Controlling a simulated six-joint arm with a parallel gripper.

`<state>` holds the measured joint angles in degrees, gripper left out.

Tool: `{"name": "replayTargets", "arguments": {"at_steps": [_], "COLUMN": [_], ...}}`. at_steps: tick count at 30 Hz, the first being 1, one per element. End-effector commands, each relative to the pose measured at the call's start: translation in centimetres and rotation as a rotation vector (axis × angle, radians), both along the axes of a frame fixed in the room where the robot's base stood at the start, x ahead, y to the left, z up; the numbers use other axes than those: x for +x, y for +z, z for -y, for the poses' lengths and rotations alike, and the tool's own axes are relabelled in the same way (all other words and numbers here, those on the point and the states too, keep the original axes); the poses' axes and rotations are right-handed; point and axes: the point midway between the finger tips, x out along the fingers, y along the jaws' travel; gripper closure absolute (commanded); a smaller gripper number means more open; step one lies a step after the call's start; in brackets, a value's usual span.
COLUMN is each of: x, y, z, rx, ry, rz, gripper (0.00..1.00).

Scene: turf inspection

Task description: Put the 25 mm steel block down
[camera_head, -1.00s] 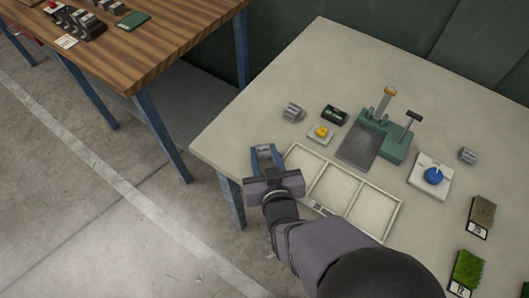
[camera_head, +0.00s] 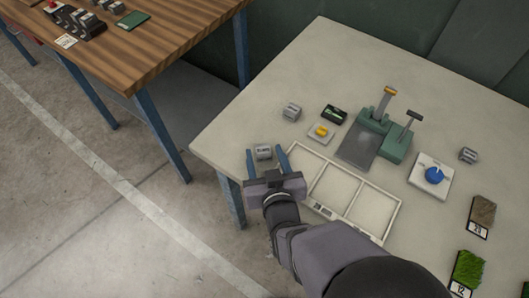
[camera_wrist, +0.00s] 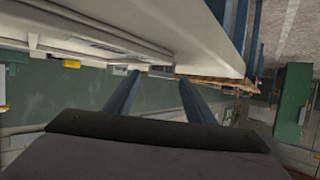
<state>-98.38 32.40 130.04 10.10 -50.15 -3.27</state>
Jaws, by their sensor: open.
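A small grey steel block (camera_head: 263,152) with a pale label rests upright on the pale table near its left front corner. I cannot read the label's number. My gripper (camera_head: 266,153) is open, with one blue finger on each side of the block and a gap beside it. In the wrist view the two fingers (camera_wrist: 160,84) stand wide apart, and a small grey shape, likely the block (camera_wrist: 162,72), shows between their tips.
A white three-part tray (camera_head: 337,188) lies just right of my gripper. Beyond it are another grey block (camera_head: 291,111), a yellow piece on a white pad (camera_head: 320,134), a dark green case (camera_head: 334,113) and a green press-like device (camera_head: 382,135). A blue knob (camera_head: 434,175) and turf samples (camera_head: 467,269) lie right.

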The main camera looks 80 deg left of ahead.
Motion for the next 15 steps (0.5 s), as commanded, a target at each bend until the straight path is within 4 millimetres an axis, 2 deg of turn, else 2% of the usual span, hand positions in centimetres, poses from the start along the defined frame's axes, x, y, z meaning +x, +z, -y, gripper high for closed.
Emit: {"name": "replayTargets", "arguments": {"at_steps": [9, 15], "x": [-0.1, 0.0], "y": [1.5, 2.2], "z": [3.8, 5.4], "rx": [0.002, 0.001], "ry": [0.001, 0.001], "rz": [0.001, 0.001], "gripper": [0.5, 0.5]}}
